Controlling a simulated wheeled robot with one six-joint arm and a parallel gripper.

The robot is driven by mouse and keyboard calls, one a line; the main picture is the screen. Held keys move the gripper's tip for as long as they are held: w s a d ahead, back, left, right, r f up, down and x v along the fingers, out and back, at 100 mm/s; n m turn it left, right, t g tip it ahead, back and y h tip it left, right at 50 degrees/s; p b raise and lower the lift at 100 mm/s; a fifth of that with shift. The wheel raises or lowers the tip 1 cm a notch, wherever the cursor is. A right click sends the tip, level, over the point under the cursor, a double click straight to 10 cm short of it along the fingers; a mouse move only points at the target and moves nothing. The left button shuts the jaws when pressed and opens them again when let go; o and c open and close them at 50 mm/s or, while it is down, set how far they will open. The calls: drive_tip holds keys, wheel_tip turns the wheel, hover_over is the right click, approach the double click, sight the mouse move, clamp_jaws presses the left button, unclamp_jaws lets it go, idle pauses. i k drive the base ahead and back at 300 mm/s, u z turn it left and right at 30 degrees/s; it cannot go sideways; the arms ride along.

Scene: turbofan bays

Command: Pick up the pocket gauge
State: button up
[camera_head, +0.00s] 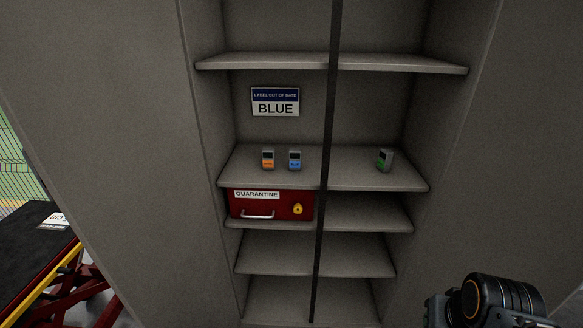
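Three small handheld gauges stand upright on the middle shelf (350,176) of a grey cabinet. One is a gauge with an orange face (268,160), at the left. Beside it is a gauge with a blue face (295,160). The third is a gauge with a green face (385,160), apart from them on the right, beyond a dark vertical bar. Their lettering is too small to read. A dark part of my arm shows at the lower right corner, well away from the shelf. My gripper's fingers are not in view.
A dark vertical bar (328,130) crosses the cabinet front. A sign reading "LABEL OUT OF DATE BLUE" (275,101) is on the back wall. A red quarantine box (278,208) with a yellow padlock is below the gauges. A black-topped lift table (30,250) stands left.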

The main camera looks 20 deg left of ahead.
sight(268, 154)
drive_tip(key=u, duration=0.7)
drive_tip(key=i, duration=0.45)
drive_tip(key=u, duration=0.5)
